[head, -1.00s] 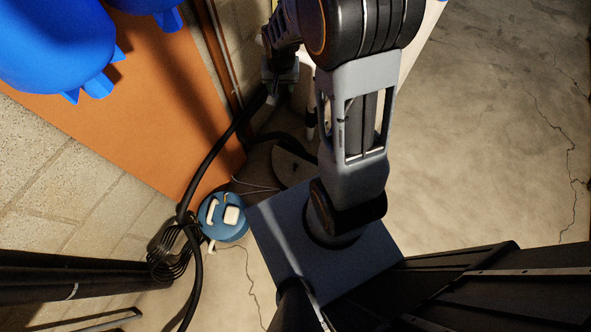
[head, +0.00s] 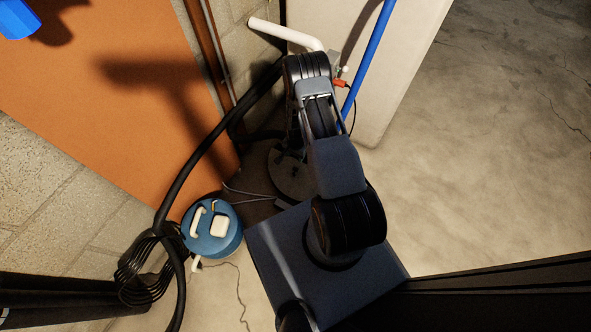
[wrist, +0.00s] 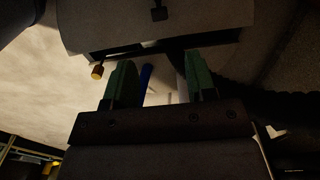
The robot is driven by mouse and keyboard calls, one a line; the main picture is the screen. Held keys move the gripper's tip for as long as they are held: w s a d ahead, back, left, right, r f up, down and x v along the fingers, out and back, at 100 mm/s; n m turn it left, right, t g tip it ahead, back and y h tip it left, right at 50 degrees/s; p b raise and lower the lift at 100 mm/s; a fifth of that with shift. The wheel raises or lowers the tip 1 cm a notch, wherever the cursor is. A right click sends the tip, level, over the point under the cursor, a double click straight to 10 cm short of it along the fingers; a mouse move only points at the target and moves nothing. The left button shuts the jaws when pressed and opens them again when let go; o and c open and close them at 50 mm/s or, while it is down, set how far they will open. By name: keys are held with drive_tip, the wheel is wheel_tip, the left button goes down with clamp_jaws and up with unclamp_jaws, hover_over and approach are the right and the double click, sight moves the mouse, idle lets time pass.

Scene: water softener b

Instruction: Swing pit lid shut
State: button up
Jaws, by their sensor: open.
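A dark round lid-like disc (head: 290,182) lies low in the corner in the head view, partly behind my arm. I cannot tell from this view how far it stands open. In the wrist view a grey plate with a curved edge (wrist: 200,20) and a small black fitting (wrist: 158,13) spans the top, just beyond my fingertips; it may be the pit lid. My gripper (wrist: 160,82) shows two green fingers set wide apart with nothing between them. No contact with the plate can be made out. In the head view my gripper is mostly hidden by the arm.
A blue round unit with white fittings (head: 213,232) stands left of my base, beside a coiled black hose (head: 150,268). A white cabinet (head: 390,70), a blue pipe (head: 370,55) and a white pipe (head: 285,36) stand behind. The floor on the right is clear.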

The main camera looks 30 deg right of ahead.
sight(296, 169)
wheel_tip(296, 169, down, 12)
drive_tip(key=b, duration=0.4)
clamp_jaws()
idle(0.5)
